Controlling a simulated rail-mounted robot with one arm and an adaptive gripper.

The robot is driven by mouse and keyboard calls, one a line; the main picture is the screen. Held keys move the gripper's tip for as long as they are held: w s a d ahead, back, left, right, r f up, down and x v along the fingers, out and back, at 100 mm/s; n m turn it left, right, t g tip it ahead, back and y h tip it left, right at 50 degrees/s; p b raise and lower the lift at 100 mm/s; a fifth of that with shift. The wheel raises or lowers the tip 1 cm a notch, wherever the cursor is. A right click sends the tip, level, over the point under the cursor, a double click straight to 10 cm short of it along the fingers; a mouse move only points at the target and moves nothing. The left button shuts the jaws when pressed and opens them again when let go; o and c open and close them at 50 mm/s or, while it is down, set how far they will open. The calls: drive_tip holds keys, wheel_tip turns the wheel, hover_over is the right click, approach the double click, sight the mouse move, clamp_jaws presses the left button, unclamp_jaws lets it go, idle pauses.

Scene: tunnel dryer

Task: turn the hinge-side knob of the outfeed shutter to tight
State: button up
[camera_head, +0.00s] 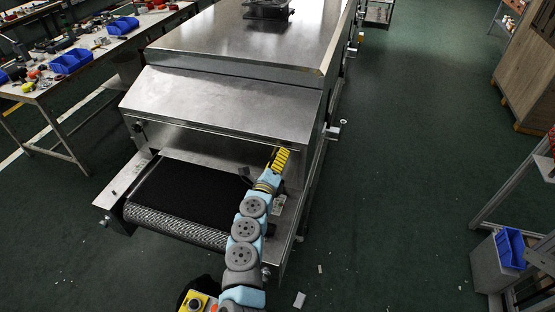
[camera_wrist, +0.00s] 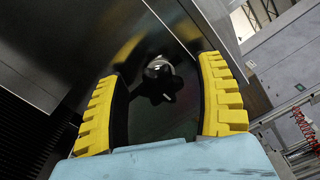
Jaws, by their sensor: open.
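My gripper (camera_wrist: 165,100) is open, its two yellow ribbed fingers spread wide in the wrist view. A dark lobed knob (camera_wrist: 159,83) stands on the metal face ahead, between the fingers in the picture. No finger visibly touches it, and its depth relative to the fingertips is hard to judge. In the head view my gripper (camera_head: 280,160) is at the right side of the dryer's opening, under the sloped steel hood (camera_head: 225,103). There the arm and gripper hide the knob. Another dark knob (camera_head: 139,127) shows at the left end of the hood front.
The black conveyor belt (camera_head: 185,195) runs out below the opening, left of my arm. A workbench (camera_head: 60,75) with blue bins stands at left. A shelf with a blue bin (camera_head: 511,247) is at right. The green floor (camera_head: 410,170) right of the dryer is mostly clear.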

drive_tip(key=shift+s, duration=0.1)
drive_tip(key=v, duration=1.1)
drive_tip(key=shift+s+a, duration=0.15)
drive_tip(key=shift+s, duration=0.25)
idle(0.6)
